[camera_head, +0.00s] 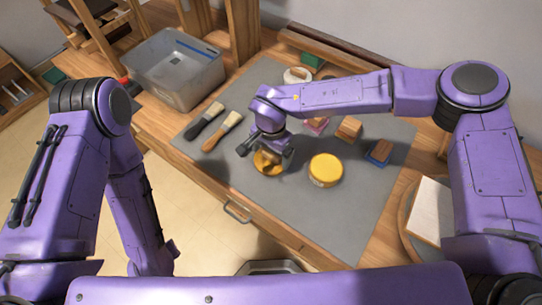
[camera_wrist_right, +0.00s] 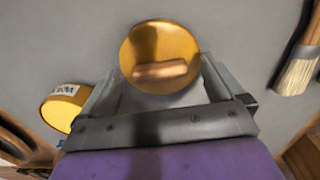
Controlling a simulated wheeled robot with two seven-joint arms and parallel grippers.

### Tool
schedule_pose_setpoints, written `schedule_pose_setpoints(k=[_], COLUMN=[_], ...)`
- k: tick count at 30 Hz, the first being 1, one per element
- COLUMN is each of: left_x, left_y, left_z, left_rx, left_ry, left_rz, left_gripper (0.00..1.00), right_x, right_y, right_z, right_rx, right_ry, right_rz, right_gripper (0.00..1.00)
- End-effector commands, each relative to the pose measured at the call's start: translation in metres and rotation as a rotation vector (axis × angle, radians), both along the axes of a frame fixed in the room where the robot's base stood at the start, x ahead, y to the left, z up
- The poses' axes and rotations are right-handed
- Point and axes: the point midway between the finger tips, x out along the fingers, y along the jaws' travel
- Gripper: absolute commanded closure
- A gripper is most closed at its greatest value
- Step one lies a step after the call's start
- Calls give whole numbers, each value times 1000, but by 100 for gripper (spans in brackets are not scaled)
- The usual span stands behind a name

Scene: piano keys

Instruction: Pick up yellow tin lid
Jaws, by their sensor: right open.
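A round, shiny gold-yellow disc, which looks like the tin lid (camera_wrist_right: 160,42), lies on the grey mat, with a brownish bar-shaped mark or reflection across it. In the head view the lid (camera_head: 266,165) is partly covered by my right gripper (camera_head: 272,153). In the right wrist view the open fingers of the gripper (camera_wrist_right: 163,82) stand at either side of the disc's near part; I cannot tell whether they touch it. A yellow round tin (camera_head: 326,169) with a white label stands to the right in the head view. My left gripper is not in view.
Two brushes (camera_head: 222,130) lie left of the lid in the head view. A grey metal bin (camera_head: 178,70) stands at the back left. Wooden blocks (camera_head: 349,128) and a blue-based block (camera_head: 379,152) lie behind the tin. The mat's front (camera_head: 335,225) is clear.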

Motion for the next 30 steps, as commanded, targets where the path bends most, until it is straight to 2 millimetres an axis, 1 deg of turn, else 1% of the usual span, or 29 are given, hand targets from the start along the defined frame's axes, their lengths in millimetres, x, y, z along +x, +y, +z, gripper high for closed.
schedule_pose_setpoints(k=[1,2,3,5,6,7,15,17,20,23,26,30], left_x=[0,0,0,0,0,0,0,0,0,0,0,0], left_y=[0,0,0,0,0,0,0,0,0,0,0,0], left_z=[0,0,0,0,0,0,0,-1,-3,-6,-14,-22], left_rx=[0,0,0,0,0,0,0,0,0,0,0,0], left_ry=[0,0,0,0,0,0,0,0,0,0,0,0], left_rz=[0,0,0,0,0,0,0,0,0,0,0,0], left_gripper=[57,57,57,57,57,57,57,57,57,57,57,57], right_x=[0,0,0,0,0,0,0,1,1,1,-20,-53], right_y=[0,0,0,0,0,0,0,0,0,0,0,2], right_z=[0,0,0,0,0,0,1,4,13,32,53,93], right_rx=[0,0,0,0,0,0,0,0,0,0,0,0], right_ry=[0,0,0,0,0,0,0,-1,-2,-4,-4,-6], right_rz=[0,0,0,-1,-1,-1,-1,-1,-2,-2,3,4], right_gripper=[4,14,27,47,60,65,65,65,65,65,65,65])
